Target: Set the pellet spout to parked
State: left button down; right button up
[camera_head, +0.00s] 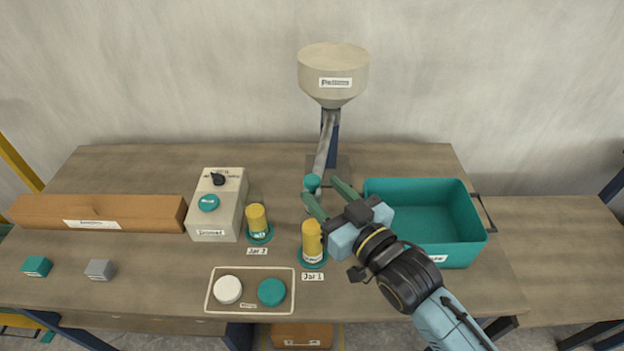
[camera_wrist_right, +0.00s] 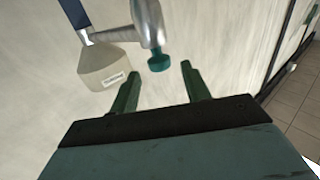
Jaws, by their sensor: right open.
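The pellet hopper (camera_head: 333,75) stands at the back of the table. Its grey metal spout (camera_head: 322,150) slopes down toward the front and ends in a teal knob (camera_head: 312,182), above and behind Jar 1 (camera_head: 311,238). My right gripper (camera_head: 325,193) is open, with its green fingers around the area of the knob in the head view. In the right wrist view the knob (camera_wrist_right: 159,62) sits ahead of the open fingers (camera_wrist_right: 160,80), apart from them, with nothing between them. The hopper also shows there upside down (camera_wrist_right: 105,66). My left gripper is out of view.
Jar 2 (camera_head: 257,220) stands left of Jar 1, beside a dryer-like box (camera_head: 217,205) with a knob. A teal bin (camera_head: 425,205) is close to the right of my right gripper. A tray (camera_head: 249,299) holds a white and a teal lid. A brown box lies left.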

aim_at(317, 186)
jog(key=shift+x, duration=2.35)
grip_shut()
